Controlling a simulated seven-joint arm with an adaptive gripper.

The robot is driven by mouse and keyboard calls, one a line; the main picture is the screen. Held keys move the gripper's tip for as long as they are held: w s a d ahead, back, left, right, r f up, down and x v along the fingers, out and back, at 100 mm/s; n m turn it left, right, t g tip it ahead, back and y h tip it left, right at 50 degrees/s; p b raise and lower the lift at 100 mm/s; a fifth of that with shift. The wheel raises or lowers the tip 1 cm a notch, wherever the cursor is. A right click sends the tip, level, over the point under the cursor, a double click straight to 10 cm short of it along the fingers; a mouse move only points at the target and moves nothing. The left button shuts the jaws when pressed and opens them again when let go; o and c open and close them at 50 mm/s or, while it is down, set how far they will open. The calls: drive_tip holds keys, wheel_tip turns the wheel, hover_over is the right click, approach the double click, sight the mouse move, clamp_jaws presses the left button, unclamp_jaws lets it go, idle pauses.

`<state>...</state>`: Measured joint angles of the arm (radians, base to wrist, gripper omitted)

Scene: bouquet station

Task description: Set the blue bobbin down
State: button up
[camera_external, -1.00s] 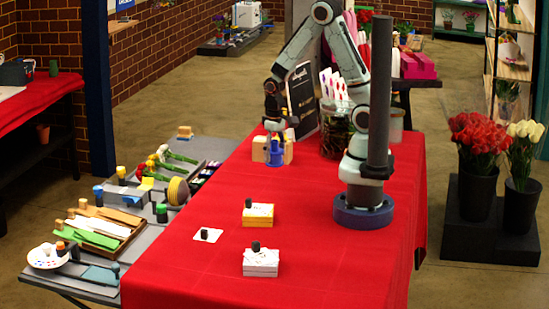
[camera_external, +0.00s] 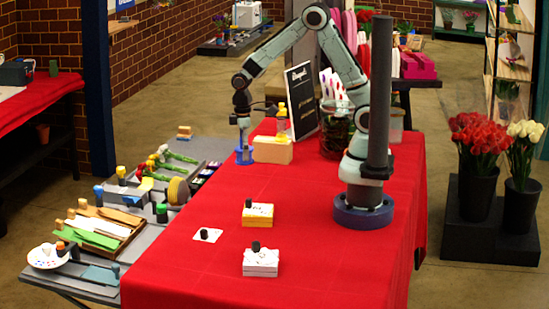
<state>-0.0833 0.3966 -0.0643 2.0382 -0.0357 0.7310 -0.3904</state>
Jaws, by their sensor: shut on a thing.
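The blue bobbin (camera_external: 244,155) is upright at the left end of the wooden block (camera_external: 272,151), near the table's left edge. My gripper (camera_external: 243,143) points down and is shut on the top of the blue bobbin. The fingers are small in this view, and I cannot tell whether the bobbin's base touches the red cloth. A yellow bobbin (camera_external: 281,110) stands upright on or just behind the wooden block.
A black sign (camera_external: 301,101) and a dark-filled glass vase (camera_external: 336,133) stand behind the block. Card stacks (camera_external: 258,216) with black knobs sit nearer the front. A grey side bench (camera_external: 150,233) with tools and flowers adjoins the left edge. Red cloth in front of the block is clear.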

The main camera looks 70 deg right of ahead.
drive_tip(key=s+a+n, duration=0.3)
drive_tip(key=a+n, duration=0.2)
drive_tip(key=a, duration=0.8)
drive_tip(key=s+a+n, duration=0.3)
drive_tip(key=a+n, duration=0.2)
drive_tip(key=a, duration=0.8)
hover_over(185, 265)
drive_tip(key=d, duration=0.1)
drive_tip(key=f, duration=0.8)
drive_tip(key=shift+s+f, duration=0.2)
drive_tip(key=shift+s, duration=0.2)
drive_tip(key=shift+w+a+f, duration=0.35)
drive_tip(key=shift+a+f, duration=0.05)
drive_tip(key=shift+f, duration=1.7)
